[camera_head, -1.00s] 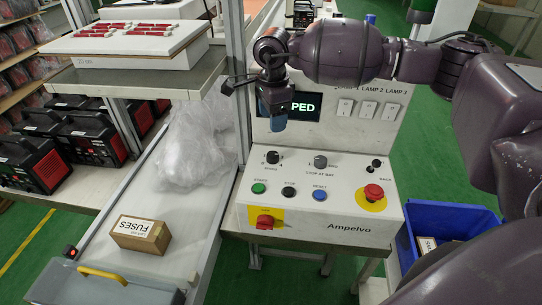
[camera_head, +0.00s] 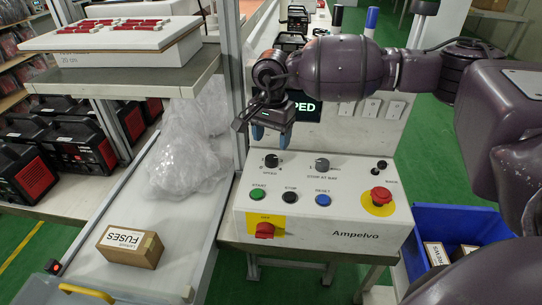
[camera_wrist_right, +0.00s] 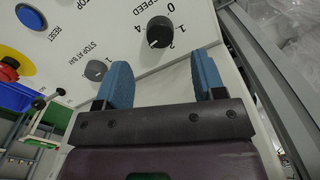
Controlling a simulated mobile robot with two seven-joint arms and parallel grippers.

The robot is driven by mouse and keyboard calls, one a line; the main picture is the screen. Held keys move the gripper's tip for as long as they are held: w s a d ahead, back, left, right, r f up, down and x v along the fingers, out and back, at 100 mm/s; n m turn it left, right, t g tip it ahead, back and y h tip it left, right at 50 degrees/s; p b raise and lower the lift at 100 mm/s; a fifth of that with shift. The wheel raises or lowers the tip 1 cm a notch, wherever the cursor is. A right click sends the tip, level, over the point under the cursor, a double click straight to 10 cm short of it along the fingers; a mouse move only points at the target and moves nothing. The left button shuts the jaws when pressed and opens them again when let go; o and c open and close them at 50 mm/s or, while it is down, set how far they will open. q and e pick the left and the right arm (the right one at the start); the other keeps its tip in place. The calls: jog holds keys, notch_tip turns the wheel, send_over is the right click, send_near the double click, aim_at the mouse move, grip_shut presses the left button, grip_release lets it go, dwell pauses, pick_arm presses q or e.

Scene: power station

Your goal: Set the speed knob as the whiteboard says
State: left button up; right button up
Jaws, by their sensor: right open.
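The speed knob (camera_head: 271,160) is a black dial at the upper left of the white sloped control panel (camera_head: 300,226). In the right wrist view the speed knob (camera_wrist_right: 160,32) shows with SPEED and the numbers 0, 1, 2 and 4 around it; I cannot tell for certain where it points. My right gripper (camera_head: 272,135) is above and behind the knob in the head view, with blue fingers apart and nothing between them. In the wrist view the gripper (camera_wrist_right: 162,72) has the knob just beyond its fingertips, apart from them. The left gripper and whiteboard are out of view.
Start (camera_head: 257,195), stop (camera_head: 290,197) and reset (camera_head: 323,200) buttons sit below. A red emergency button (camera_head: 381,195) is at right and a red switch (camera_head: 265,230) at front. A metal post (camera_head: 231,80) stands close left.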

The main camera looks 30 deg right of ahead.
aim_at(271, 158)
jog(key=shift+f, duration=3.15)
jog(key=shift+c, duration=0.3)
jog(key=c, duration=0.9)
jog(key=shift+o, duration=0.2)
